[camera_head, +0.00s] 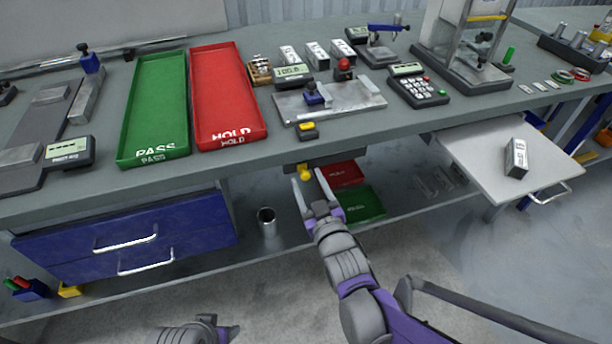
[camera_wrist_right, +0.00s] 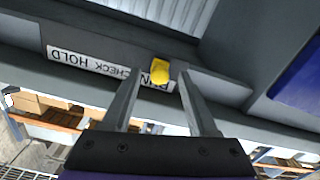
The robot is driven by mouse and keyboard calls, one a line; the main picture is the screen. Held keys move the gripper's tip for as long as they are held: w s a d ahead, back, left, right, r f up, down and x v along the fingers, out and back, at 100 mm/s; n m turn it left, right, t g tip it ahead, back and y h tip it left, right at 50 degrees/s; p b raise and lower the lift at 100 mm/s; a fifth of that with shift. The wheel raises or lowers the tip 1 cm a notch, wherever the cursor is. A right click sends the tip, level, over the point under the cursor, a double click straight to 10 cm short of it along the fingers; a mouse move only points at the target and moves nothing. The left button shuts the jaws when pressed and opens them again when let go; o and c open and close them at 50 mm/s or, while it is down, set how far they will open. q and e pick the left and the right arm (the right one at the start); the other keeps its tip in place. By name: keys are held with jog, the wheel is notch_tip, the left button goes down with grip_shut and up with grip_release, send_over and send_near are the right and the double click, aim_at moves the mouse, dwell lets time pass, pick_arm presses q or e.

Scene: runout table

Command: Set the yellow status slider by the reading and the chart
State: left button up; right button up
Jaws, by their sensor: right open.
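The yellow status slider (camera_head: 304,170) sits on the front edge strip under the tabletop. In the right wrist view the slider (camera_wrist_right: 160,71) stands at the strip's right end, partly covering the last word. The label strip (camera_wrist_right: 85,64) is upside down there; HOLD and CHECK are readable. My right gripper (camera_head: 309,180) is open just in front of the slider. In the wrist view its fingers (camera_wrist_right: 158,84) lie on either side of the slider, without visible contact. My left gripper (camera_head: 228,333) is partly in view at the bottom; its jaws are unclear. The chart is not identifiable.
Small displays stand on the bench: one at left (camera_head: 68,150), one behind the steel plate (camera_head: 292,72); their digits are unclear. A green PASS tray (camera_head: 153,120), a red HOLD tray (camera_head: 228,100) and a keypad device (camera_head: 418,88) stand there.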

jog(key=p+v, duration=0.1)
jog(key=v, duration=0.7)
jog(key=shift+s, duration=0.4)
jog(key=shift+d, duration=0.1)
